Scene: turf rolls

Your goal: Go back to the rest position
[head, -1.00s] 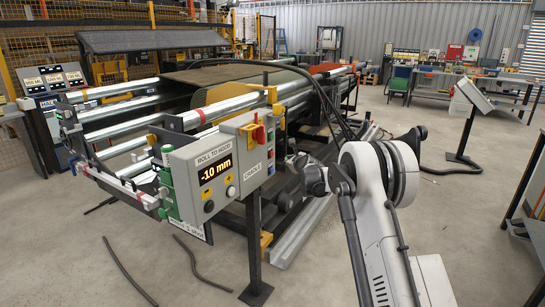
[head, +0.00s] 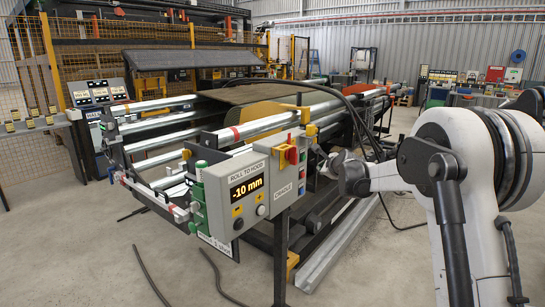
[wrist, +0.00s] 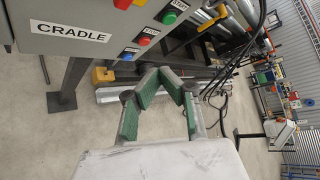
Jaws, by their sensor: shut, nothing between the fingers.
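My gripper (wrist: 161,72) shows in the wrist view with green-padded fingers. The fingertips meet and nothing is between them. It is beside and below the grey control box (wrist: 95,35) labelled CRADLE, apart from it, with the concrete floor beyond. In the head view my white arm comes in from the right and its dark wrist end is just right of the control box (head: 252,190), whose display reads -10 mm. The fingers are small and hard to make out there.
The roller frame (head: 165,103) with a turf strip (head: 235,93) stands behind the box. A black post (head: 281,255) holds the box up. Dark cables (head: 375,125) hang over the frame's right side. Benches stand at the back right. The floor in front is mostly clear.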

